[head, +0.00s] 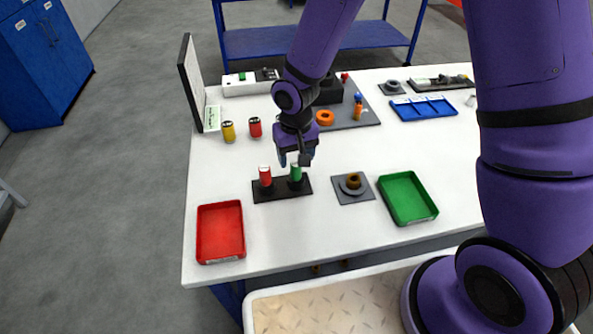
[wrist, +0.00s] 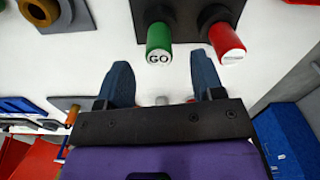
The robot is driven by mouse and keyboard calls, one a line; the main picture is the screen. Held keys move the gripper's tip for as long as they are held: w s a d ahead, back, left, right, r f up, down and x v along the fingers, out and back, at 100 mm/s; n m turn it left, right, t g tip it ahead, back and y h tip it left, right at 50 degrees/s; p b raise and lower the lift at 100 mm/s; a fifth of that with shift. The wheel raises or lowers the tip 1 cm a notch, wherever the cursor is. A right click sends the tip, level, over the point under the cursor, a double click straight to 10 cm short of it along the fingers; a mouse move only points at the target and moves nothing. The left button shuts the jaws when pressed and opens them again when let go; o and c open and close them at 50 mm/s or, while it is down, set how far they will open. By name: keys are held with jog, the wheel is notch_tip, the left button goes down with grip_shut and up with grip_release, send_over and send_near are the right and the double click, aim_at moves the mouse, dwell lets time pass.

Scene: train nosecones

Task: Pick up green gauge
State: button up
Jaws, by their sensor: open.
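The green gauge (head: 296,173) stands upright in a black holder (head: 268,195) on the white table. In the wrist view the green gauge (wrist: 158,36) shows a white end marked GO. A red gauge (head: 265,176) stands beside it in the same holder; it also shows in the wrist view (wrist: 226,40). My gripper (head: 295,158) is open and empty, just above and behind the green gauge in the head view. In the wrist view my gripper's two fingers (wrist: 162,75) are spread apart, with the green gauge ahead of the gap between them. I cannot tell whether they touch it.
A red tray (head: 221,258) lies at the front left and a green tray (head: 430,216) to the right. A grey plate with a brown ring (head: 353,181) sits between holder and green tray. Yellow (head: 228,132) and red (head: 254,128) cylinders stand behind, left of my gripper.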

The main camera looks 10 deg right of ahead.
aim_at(296, 170)
jog(key=shift+w+f, duration=0.2)
jog(key=shift+f, duration=2.75)
jog(key=c, duration=1)
